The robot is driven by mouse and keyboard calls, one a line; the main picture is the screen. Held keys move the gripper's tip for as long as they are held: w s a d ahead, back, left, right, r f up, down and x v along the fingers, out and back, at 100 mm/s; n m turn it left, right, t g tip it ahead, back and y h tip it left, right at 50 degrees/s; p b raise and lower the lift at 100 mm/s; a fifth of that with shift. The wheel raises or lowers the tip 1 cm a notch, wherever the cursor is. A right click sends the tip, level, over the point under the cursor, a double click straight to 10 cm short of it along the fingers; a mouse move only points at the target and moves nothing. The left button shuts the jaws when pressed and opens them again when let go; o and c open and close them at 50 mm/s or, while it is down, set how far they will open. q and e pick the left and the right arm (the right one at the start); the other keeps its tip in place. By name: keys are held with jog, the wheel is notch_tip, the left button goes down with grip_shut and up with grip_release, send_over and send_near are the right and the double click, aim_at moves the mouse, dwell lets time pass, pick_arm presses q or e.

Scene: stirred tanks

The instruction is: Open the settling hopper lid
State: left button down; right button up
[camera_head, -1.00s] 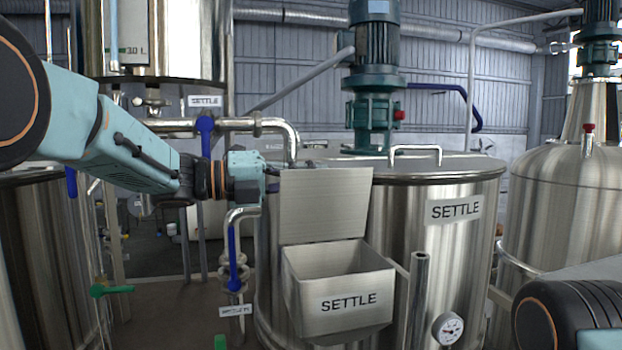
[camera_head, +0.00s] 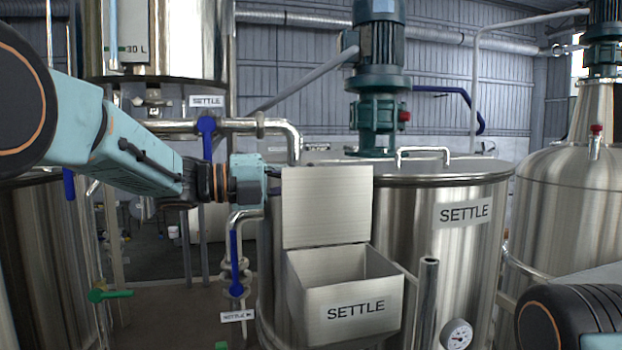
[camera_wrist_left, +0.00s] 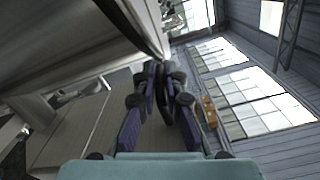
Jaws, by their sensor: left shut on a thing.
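The settling hopper (camera_head: 352,315) is an open-topped steel box labelled SETTLE on the front of the settling tank. Its square metal lid (camera_head: 327,207) stands raised, close to upright, at the hopper's back edge, and the inside of the hopper shows. My left arm comes in from the left, and its wrist ends beside and behind the lid, which hides the fingers in the head view. In the left wrist view my left gripper (camera_wrist_left: 162,80) is closed around a dark bar, seemingly the lid's handle. My right gripper is out of view.
The settling tank (camera_head: 440,245) with its motor (camera_head: 378,60) stands behind the hopper. An upright pipe (camera_head: 427,300) and a gauge (camera_head: 457,335) are right of it. Piping with blue valve handles (camera_head: 235,262) runs at the left. Part of my right arm shows at lower right.

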pick_arm(q)
jog(key=c, duration=1.6)
grip_release()
jog(key=shift+d+f, duration=0.1)
jog(key=shift+f, duration=0.3)
jog(key=shift+c, duration=0.2)
jog(key=shift+o, duration=1)
jog(key=shift+w+d, duration=0.1)
jog(key=shift+w, duration=0.05)
jog(key=shift+r, duration=0.1)
jog(key=shift+r, duration=0.5)
notch_tip(320, 180, up, 8)
jog(key=shift+d+r, duration=0.1)
jog(key=shift+r, duration=0.4)
